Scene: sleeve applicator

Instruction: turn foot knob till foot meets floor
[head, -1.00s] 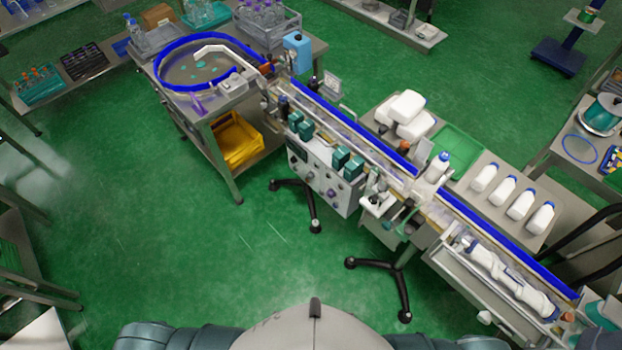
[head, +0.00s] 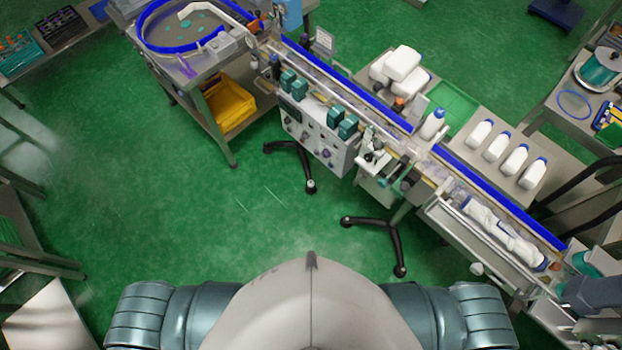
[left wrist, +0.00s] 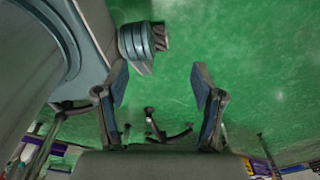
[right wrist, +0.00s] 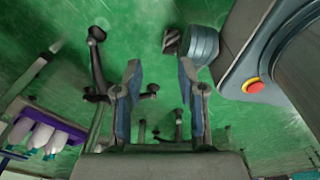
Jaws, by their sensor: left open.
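The labelling line (head: 400,135) stands on dark splayed legs over the green floor. One leg ends in a foot (head: 311,187) below the control box; another ends in a foot (head: 400,270) nearer me. The gap between feet and floor is too small to tell, and no foot knob can be made out clearly. The right wrist view shows dark legs with round ends (right wrist: 97,34) left of my right gripper (right wrist: 160,75), which is open and empty. My left gripper (left wrist: 160,80) is open and empty, with a dark splayed stand (left wrist: 155,125) farther off. Neither gripper shows in the head view.
A control box (head: 318,140) hangs under the line. A yellow bin (head: 232,105) sits under the feeder table at the left. White bottles (head: 497,146) lie on a side table. The floor (head: 210,240) in front of me is clear.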

